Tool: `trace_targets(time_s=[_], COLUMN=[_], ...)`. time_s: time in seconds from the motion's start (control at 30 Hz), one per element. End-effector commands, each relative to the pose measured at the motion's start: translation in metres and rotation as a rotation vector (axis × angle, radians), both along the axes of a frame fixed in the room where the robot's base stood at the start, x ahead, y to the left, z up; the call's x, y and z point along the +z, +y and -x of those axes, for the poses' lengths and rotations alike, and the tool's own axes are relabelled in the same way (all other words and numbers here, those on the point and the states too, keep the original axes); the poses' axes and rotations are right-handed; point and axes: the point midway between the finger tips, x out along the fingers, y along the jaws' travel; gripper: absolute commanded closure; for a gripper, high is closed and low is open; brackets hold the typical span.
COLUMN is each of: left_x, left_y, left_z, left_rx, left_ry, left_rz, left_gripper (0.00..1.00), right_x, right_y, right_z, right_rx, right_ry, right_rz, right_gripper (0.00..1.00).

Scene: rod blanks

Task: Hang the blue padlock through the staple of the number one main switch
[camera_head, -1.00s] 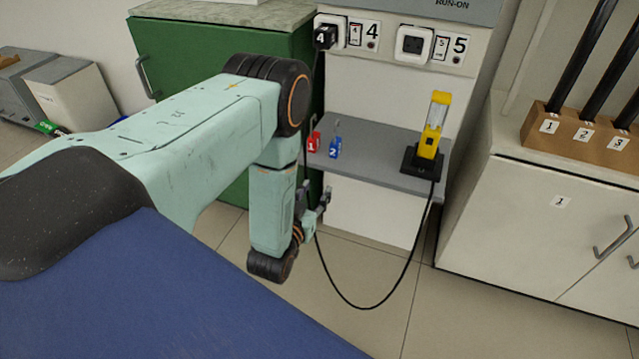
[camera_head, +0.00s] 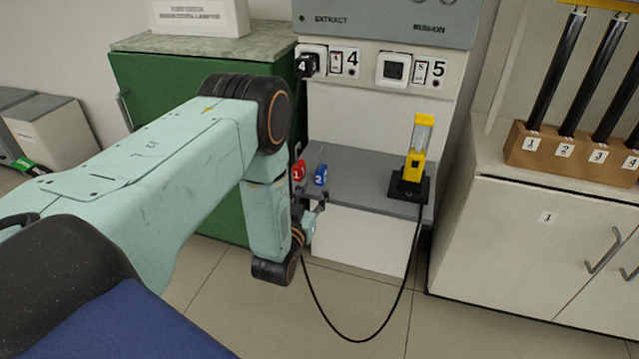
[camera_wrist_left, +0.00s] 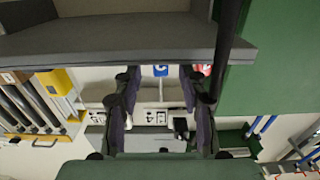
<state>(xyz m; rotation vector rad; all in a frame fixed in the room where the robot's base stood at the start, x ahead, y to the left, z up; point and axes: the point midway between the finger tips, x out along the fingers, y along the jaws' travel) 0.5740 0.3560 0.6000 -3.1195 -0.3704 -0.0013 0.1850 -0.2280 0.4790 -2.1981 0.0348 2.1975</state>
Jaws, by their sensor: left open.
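The blue padlock (camera_head: 320,176), marked 2, stands on the grey shelf (camera_head: 365,197) with its shackle up. It also shows in the left wrist view (camera_wrist_left: 160,70), between the fingers and beyond the shelf edge. A red padlock (camera_head: 298,172), marked 1, stands just left of it; part of it shows in the wrist view (camera_wrist_left: 203,69). My left gripper (camera_head: 314,208) is open and empty, near the shelf's front edge and a little below the blue padlock. It also shows in the wrist view (camera_wrist_left: 160,84). No number one main switch or staple can be made out. My right gripper is not visible.
A green cabinet (camera_head: 150,90) is left, a white cabinet (camera_head: 500,220) right.

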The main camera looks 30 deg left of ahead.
Motion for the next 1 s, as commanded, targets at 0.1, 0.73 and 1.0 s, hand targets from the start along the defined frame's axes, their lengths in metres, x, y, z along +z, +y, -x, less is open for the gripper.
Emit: trace_targets(time_s=[0.1, 0.73, 1.0], left_x=[-0.001, 0.0, 0.0], left_y=[0.003, 0.014, 0.014], left_z=[-0.012, -0.056, -0.056], left_rx=[0.0, 0.0, 0.0], left_ry=[-0.003, 0.0, 0.0], left_rz=[-0.001, 0.0, 0.0], left_gripper=[0.58, 0.58, 0.58], right_x=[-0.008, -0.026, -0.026], right_y=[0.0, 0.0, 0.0], right_z=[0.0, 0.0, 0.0], right_rx=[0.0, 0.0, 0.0], right_ry=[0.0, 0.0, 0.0], right_rz=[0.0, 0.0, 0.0], right_gripper=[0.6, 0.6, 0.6])
